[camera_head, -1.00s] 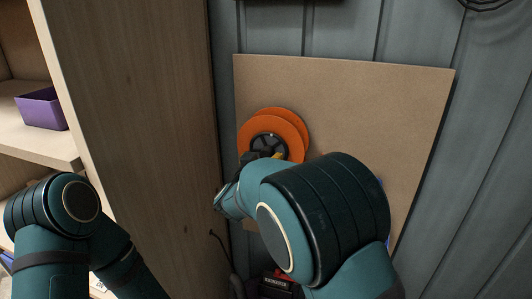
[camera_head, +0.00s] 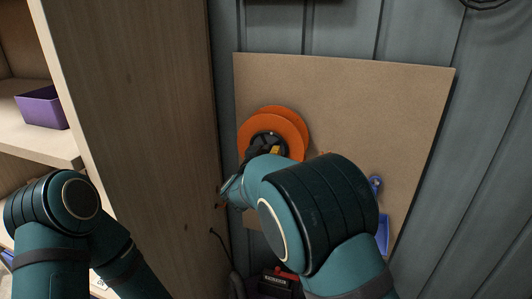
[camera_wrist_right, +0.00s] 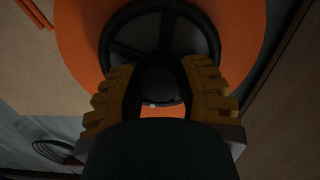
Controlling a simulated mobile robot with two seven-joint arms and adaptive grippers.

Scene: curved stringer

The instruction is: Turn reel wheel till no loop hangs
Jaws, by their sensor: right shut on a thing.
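The orange reel (camera_head: 285,124) is mounted on the tan board (camera_head: 370,110) on the wall. Its black spoked wheel (camera_head: 268,139) is on the front; my right arm covers the lower part of the reel. In the right wrist view the wheel (camera_wrist_right: 160,20) fills the top middle, with the orange disc (camera_wrist_right: 80,40) behind it. My right gripper (camera_wrist_right: 160,85) has its yellow-brown fingers on both sides of a dark knob (camera_wrist_right: 158,75) at the wheel and is shut on it. No hanging loop can be made out; the arm hides the area below the reel. My left gripper is out of view.
A wooden cabinet side (camera_head: 145,120) stands close left of the reel. A purple bin (camera_head: 42,107) sits on a shelf further left. A blue part (camera_head: 376,186) is on the board right of my arm. A black and red box (camera_head: 280,281) is low down.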

